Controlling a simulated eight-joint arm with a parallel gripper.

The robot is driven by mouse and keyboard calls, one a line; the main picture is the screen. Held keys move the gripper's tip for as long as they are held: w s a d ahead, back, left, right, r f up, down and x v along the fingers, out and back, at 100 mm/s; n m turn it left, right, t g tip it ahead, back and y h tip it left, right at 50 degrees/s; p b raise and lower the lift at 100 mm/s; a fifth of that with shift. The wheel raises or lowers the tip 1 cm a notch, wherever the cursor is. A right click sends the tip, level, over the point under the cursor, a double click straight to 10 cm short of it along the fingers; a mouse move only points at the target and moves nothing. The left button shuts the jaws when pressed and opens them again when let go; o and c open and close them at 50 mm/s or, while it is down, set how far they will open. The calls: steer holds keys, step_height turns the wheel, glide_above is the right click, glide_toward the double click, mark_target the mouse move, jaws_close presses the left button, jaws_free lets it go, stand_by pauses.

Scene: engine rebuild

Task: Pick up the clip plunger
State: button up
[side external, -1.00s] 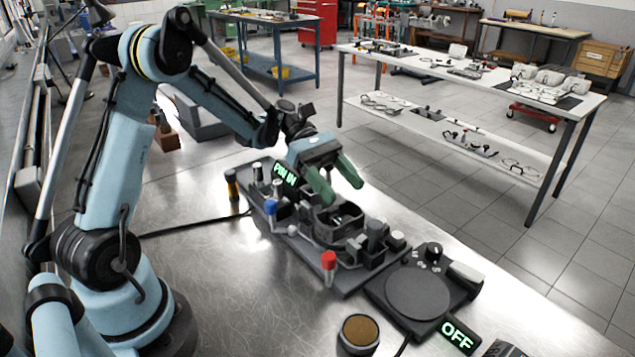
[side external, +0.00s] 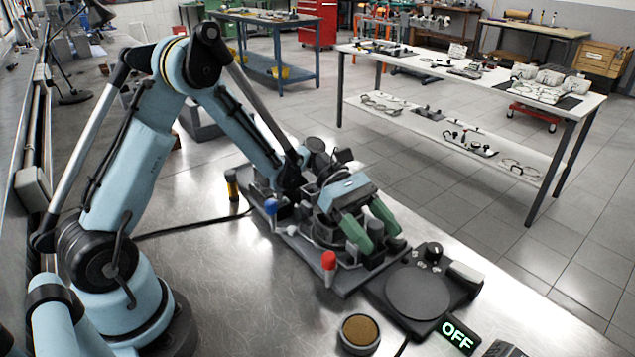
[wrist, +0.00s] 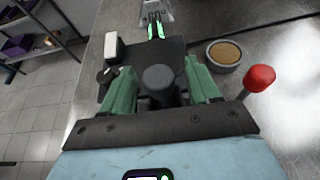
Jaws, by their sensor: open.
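My gripper (side external: 379,241) is open and low over the right part of the dark fixture (side external: 345,287), pointing down. In the wrist view its green fingers (wrist: 160,68) stand on either side of a dark grey, round-topped post (wrist: 158,77), which looks like the clip plunger. I see no clear grip on it, and whether a finger touches it I cannot tell. In the side view my gripper and arm hide most of the post and much of the fixture.
A red-capped post (side external: 329,261) and a blue knob (side external: 271,206) stand at the fixture's near side. A black unit with a round plate (side external: 418,291) and an OFF display (side external: 458,336) lies to the right. A brown-filled cup (side external: 359,334) stands in front.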

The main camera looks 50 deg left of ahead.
steer(key=shift+c, duration=0.2)
steer(key=c, duration=1)
steer(key=shift+r, duration=0.1)
